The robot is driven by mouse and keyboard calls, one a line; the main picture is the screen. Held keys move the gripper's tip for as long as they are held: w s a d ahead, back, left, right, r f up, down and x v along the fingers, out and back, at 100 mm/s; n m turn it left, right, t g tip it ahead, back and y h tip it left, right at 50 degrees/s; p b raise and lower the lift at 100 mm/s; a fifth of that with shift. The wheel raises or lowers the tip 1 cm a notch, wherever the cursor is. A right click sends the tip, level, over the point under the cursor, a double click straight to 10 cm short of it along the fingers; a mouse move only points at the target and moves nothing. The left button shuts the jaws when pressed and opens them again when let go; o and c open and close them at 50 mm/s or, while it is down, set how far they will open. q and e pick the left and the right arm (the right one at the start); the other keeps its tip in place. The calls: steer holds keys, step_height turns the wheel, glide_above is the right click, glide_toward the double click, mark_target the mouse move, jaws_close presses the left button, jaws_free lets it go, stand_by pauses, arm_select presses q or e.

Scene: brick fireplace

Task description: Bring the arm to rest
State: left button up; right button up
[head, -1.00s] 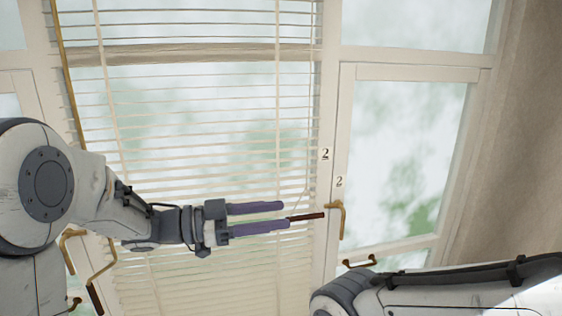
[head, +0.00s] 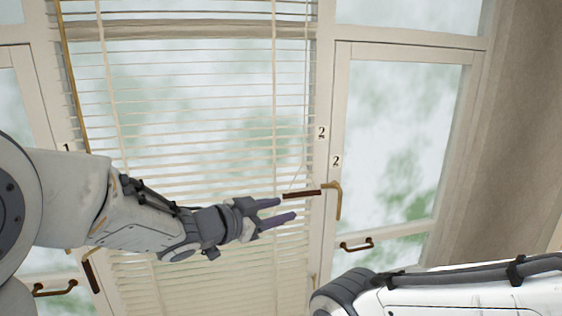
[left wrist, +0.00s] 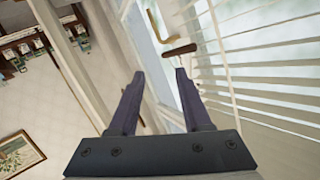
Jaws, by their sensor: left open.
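My left gripper (head: 287,209) is open and empty in front of the blinds, its two purplish fingers pointing right and slightly up. It also shows open in the left wrist view (left wrist: 160,73), with nothing between the fingers. A dark brown grip (head: 302,194) on a brass window handle (head: 335,200) lies just beyond the fingertips. In the left wrist view the brown grip (left wrist: 180,50) appears past the right fingertip; whether they touch, I cannot tell. My right arm (head: 440,295) shows only as a link at the lower right; its gripper is out of view.
White slatted blinds (head: 190,130) hang before the middle window, behind my left arm. Other handles sit on the frames: a small one (head: 357,245) at the right and one (head: 55,288) at the lower left. A framed picture (left wrist: 18,155) shows in the left wrist view.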

arm_select(q)
steer(key=s+a+f+n+g+y+b, duration=0.1)
steer(key=s+f+n+y+b, duration=0.15)
steer(key=s+f+y, duration=0.4)
steer(key=s+a+f+n+g+y+b, duration=0.1)
steer(key=s+f+n+g+b, duration=0.2)
steer(key=f, duration=0.7)
steer(key=s+a+f+g+y+b, duration=0.1)
steer(key=s+f, duration=0.4)
steer(key=s, duration=0.5)
steer(key=s+a+f+g+y+b, duration=0.1)
steer(key=s+f+g+b, duration=0.2)
steer(key=s+g, duration=0.3)
steer(key=s+f, duration=0.1)
steer(key=s, duration=0.4)
steer(key=shift+f+b, duration=0.35)
steer(key=shift+f, duration=0.05)
arm_select(e)
step_height(320, 180, down, 11)
steer(key=shift+f, duration=0.2)
